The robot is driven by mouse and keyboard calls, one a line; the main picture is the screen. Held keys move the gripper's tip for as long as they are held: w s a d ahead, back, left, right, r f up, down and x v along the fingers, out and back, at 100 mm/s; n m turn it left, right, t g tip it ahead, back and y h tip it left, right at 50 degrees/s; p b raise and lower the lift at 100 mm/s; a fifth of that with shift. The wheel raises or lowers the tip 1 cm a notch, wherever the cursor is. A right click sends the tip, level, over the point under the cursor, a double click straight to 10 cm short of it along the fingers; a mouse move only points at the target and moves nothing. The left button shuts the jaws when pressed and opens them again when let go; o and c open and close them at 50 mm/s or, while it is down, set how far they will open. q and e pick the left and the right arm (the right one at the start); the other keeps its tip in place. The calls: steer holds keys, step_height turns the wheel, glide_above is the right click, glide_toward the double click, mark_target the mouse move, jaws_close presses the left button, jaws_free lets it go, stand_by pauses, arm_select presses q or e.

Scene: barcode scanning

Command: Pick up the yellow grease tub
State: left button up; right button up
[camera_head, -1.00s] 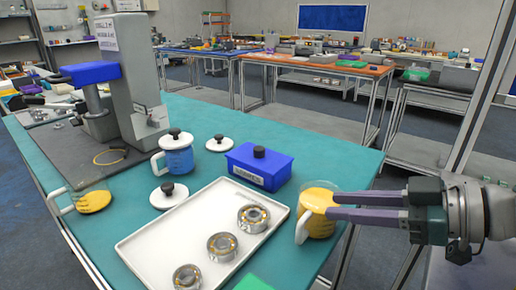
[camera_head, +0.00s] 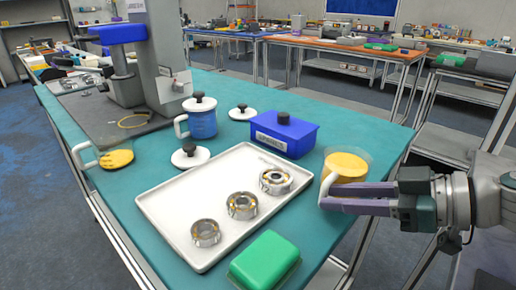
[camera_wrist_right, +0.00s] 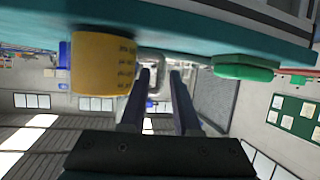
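A clear tub with yellow grease (camera_head: 347,165) stands at the right edge of the teal table, its pale handle (camera_head: 325,190) towards me. In the right wrist view the yellow tub (camera_wrist_right: 103,62) is left of the fingers, with dark print on its side. My right gripper (camera_head: 328,200) is low beside the tub, fingertips at the handle. In the wrist view the fingers (camera_wrist_right: 160,82) are apart, with the pale handle seemingly between their tips; contact cannot be told. A second yellow tub with a handle (camera_head: 117,158) stands at the left edge. My left gripper is out of view.
A white tray (camera_head: 165,208) with three metal bearings lies left of the gripper. A green box (camera_head: 265,262) is at the front and a blue box (camera_head: 284,134) behind the tray. A blue handled tub (camera_head: 203,122) and black-knobbed white lids (camera_head: 190,157) stand farther back.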

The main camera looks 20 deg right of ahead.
mark_target(324, 191)
steer(key=shift+x, duration=1.55)
steer(key=shift+a, duration=0.1)
steer(key=shift+c, duration=0.2)
jaws_close()
steer(key=shift+r, duration=0.1)
